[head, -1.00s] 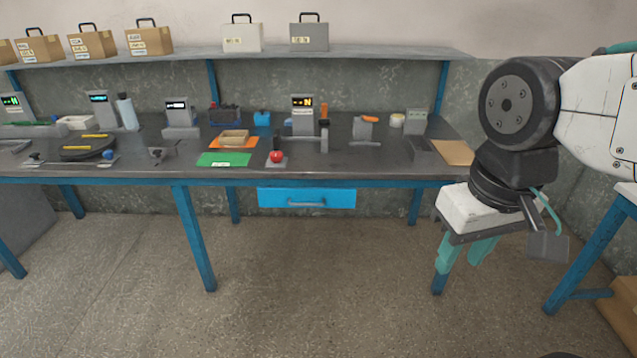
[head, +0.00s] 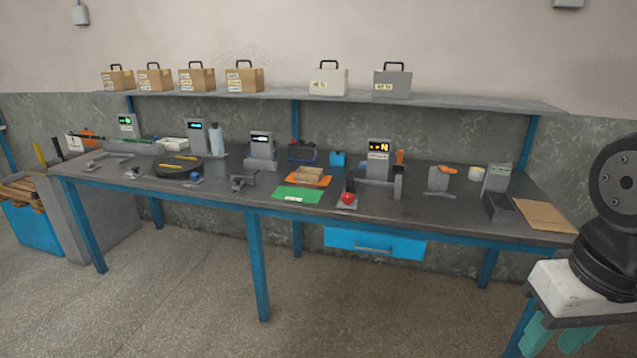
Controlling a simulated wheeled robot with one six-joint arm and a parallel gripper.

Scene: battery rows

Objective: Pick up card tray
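A small tan card tray (head: 309,174) sits on an orange mat (head: 320,183) near the middle of the workbench, behind a green sheet.
The dark bench (head: 225,190) carries several grey display devices, a red button (head: 348,198) and a brown sheet (head: 541,216). A blue drawer (head: 375,243) hangs below its front. A shelf (head: 330,99) with cases runs above. The floor in front is clear.

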